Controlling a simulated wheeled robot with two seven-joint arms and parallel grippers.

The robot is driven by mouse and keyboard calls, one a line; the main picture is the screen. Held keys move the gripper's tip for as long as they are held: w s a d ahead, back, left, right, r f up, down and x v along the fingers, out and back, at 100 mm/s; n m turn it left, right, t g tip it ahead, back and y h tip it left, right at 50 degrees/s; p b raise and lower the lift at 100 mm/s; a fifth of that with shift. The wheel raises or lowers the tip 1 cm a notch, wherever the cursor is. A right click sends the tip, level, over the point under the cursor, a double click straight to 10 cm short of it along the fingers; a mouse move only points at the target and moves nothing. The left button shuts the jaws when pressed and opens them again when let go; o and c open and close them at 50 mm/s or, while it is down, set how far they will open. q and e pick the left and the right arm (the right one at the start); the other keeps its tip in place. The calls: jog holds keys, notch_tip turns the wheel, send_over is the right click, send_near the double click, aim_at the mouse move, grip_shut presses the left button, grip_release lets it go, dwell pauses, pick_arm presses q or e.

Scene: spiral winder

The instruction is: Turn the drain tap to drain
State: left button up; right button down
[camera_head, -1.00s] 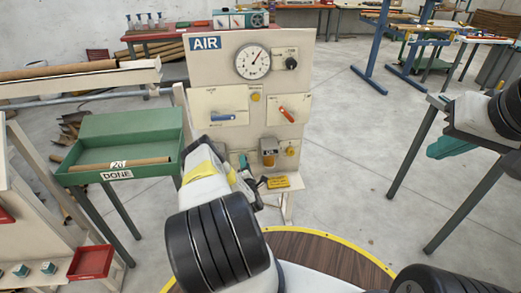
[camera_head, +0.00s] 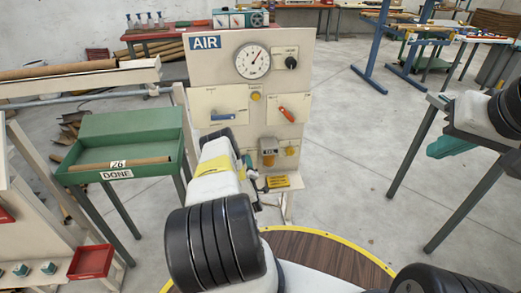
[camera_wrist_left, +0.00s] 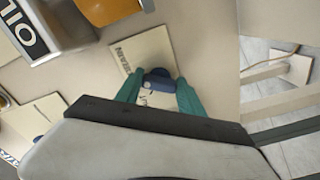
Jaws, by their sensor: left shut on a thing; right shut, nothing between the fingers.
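The drain tap is a small dark blue knob (camera_wrist_left: 158,76) on a pale plate marked DRAIN (camera_wrist_left: 140,50) in the left wrist view. My left gripper (camera_wrist_left: 158,90) has its two teal fingers on either side of the knob and is shut on it. The lower part of the tap is partly hidden by my gripper. In the head view the tap is hidden behind my left arm, low on the AIR panel (camera_head: 300,60). My right gripper (camera_head: 450,147) is shut and empty, at the right over the grey floor, away from the panel.
The panel carries a gauge (camera_head: 253,61), a black knob (camera_head: 291,62), a blue lever (camera_head: 222,115), a red lever (camera_head: 287,114) and an oil unit (camera_head: 268,151). A green DONE tray (camera_head: 120,126) stands left.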

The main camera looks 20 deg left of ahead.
pick_arm(q)
jog(key=shift+m, duration=1.3)
jog(key=shift+f, duration=0.1)
jog(key=o, duration=1.4)
jog(key=shift+c, duration=0.2)
jog(key=v, duration=0.8)
